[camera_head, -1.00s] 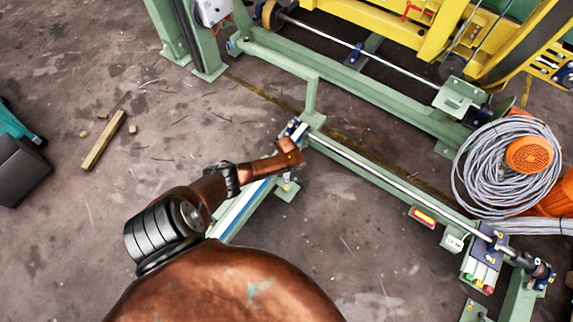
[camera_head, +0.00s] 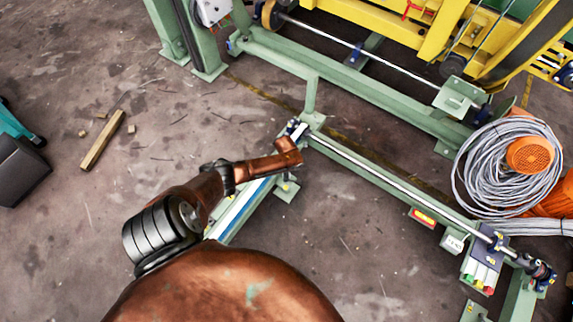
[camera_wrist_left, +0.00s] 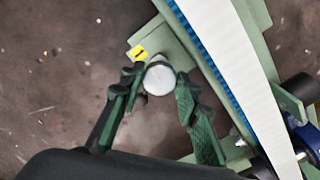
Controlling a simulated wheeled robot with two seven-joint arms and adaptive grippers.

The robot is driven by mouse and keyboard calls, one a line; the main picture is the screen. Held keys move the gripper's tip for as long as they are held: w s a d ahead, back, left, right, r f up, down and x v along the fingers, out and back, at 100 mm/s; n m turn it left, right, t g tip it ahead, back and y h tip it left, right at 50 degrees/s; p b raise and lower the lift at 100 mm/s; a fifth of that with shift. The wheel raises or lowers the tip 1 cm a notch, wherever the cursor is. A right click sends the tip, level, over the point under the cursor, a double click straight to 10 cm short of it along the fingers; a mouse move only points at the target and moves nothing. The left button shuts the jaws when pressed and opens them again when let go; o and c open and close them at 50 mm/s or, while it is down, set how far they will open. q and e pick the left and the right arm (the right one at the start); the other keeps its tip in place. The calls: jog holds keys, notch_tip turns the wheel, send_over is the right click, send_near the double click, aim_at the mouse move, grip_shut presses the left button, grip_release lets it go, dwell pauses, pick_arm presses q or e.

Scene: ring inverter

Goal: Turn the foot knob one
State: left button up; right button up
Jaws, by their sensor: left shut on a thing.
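The foot knob (camera_wrist_left: 159,77) is a round pale grey knob beside a yellow tag marked 1 (camera_wrist_left: 138,52), on a green foot plate in the left wrist view. My left gripper (camera_wrist_left: 160,80) has its two dark green fingers on either side of this knob and is shut on it. In the head view my left arm reaches in from the lower left, and its copper end hides the gripper and the knob. My right gripper is in neither current view.
A green frame with a metal rod (camera_head: 390,182) runs across the middle right. A white-and-blue strip (camera_wrist_left: 235,55) passes close beside the knob. A grey cable coil (camera_head: 485,165) lies at the right. A wooden stick (camera_head: 103,140) lies on the open floor at left.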

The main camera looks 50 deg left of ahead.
pick_arm(q)
jog(key=shift+d+f+m, duration=0.1)
jog(key=shift+d+m, duration=0.05)
jog(key=shift+m, duration=0.85)
pick_arm(e)
jog(key=shift+a+r, duration=0.1)
jog(key=shift+r, duration=0.4)
pick_arm(q)
jog(key=o, duration=1.1)
jog(key=shift+o, duration=0.2)
jog(key=shift+r, duration=0.2)
pick_arm(e)
jog(key=shift+w, duration=0.1)
pick_arm(q)
jog(key=shift+r, duration=0.2)
notch_tip(320, 180, up, 11)
jog(key=shift+r, duration=0.2)
